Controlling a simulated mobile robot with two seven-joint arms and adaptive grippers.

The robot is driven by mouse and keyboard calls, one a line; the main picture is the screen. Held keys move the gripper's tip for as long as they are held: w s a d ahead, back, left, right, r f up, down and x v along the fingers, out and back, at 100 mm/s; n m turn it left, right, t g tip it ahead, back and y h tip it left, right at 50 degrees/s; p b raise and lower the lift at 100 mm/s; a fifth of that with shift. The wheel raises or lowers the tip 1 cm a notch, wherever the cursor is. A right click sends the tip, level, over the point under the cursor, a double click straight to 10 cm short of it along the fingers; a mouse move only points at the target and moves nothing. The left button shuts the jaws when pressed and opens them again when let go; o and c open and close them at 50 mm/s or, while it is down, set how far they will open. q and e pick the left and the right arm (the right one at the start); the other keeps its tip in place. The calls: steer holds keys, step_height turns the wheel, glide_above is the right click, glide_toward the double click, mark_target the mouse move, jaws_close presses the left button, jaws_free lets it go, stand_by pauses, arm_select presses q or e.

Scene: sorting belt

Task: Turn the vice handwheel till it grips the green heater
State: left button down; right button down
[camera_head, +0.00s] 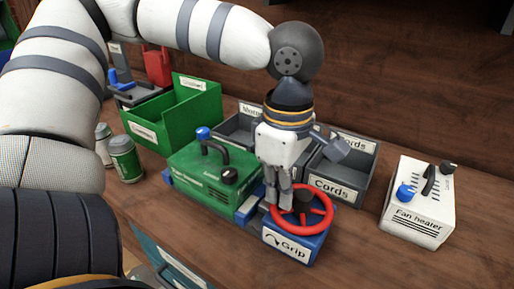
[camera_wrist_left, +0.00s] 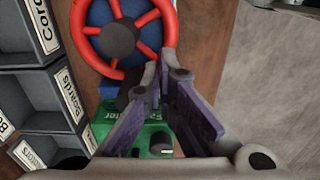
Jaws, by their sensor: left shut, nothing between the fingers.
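The green heater (camera_head: 205,178) sits on the blue vice, with a black handle and a blue knob on top. The red handwheel (camera_head: 328,214) is on the blue vice block (camera_head: 294,244) labelled "Grip", at the heater's right. My left gripper (camera_head: 279,206) points down at the wheel's left rim with its fingers together and empty; I cannot tell whether it touches. In the left wrist view the red handwheel (camera_wrist_left: 168,34) lies just beyond the fingertips, and part of the green heater (camera_wrist_left: 128,137) shows below them. My right gripper is out of view.
A white fan heater (camera_head: 418,205) stands at the right. Grey labelled bins (camera_head: 345,178) stand behind the vice. A green bin (camera_head: 175,118) is at the back left, with green cans (camera_head: 125,160) in front. The front right of the wooden table is clear.

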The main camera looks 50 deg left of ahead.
arm_select(q)
steer(key=shift+d, duration=0.15)
steer(key=shift+r, duration=0.35)
step_height(320, 180, up, 8)
steer(key=shift+r, duration=0.25)
